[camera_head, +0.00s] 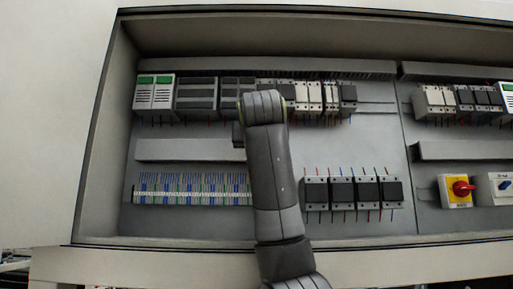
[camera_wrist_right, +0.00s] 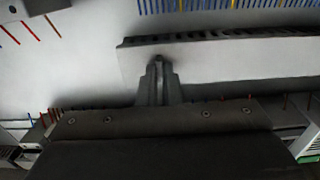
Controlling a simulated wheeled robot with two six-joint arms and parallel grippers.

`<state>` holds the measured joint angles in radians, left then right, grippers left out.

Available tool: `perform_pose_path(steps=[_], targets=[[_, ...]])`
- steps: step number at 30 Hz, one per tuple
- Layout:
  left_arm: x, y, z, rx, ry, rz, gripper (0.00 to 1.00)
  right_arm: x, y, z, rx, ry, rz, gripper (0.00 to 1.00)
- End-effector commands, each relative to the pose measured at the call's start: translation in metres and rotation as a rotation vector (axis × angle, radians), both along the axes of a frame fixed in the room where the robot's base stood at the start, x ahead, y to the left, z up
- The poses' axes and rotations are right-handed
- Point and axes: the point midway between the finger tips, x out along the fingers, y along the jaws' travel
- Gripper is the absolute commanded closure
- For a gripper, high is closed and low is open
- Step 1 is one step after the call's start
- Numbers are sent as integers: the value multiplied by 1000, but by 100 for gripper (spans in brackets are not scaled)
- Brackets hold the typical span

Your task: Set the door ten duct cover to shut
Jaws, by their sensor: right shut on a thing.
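A long pale grey duct cover (camera_head: 188,150) runs across the middle left of the cabinet; I see no label on it. In the right wrist view the cover (camera_wrist_right: 235,62) spans the right side, with a dark slotted strip along its upper edge. My right gripper (camera_wrist_right: 159,64) is shut on a small dark knob (camera_wrist_right: 158,61) near the cover's left end in that view. In the head view my right arm hides the cover's right end and most of the gripper. Whether the cover is fully seated cannot be told. My left gripper is not in view.
A row of modules (camera_head: 210,94) sits above the cover and a terminal strip (camera_head: 190,190) below it. Several dark contactors (camera_head: 353,193) stand right of my arm. Bare backplate (camera_head: 350,143) lies right of the arm.

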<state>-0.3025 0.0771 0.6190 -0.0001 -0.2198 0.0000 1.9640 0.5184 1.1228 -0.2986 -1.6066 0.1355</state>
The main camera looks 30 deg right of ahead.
Motion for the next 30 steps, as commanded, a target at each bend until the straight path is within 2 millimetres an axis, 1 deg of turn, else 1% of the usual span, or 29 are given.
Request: perform_pose_path(steps=[2,8,9,13,14,23,26,30], targets=[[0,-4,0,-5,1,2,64,1,2,0,1,1,4,100],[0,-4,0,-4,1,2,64,1,2,0,1,1,5,100],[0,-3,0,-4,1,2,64,1,2,0,1,1,5,92],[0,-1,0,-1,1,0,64,1,2,0,0,0,4,75],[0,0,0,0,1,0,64,1,2,0,0,0,4,73],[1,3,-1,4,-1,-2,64,-1,2,0,1,-1,2,73],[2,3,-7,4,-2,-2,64,-7,6,-1,-1,-3,3,73],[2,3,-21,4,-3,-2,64,-25,17,-4,-1,-4,4,73]])
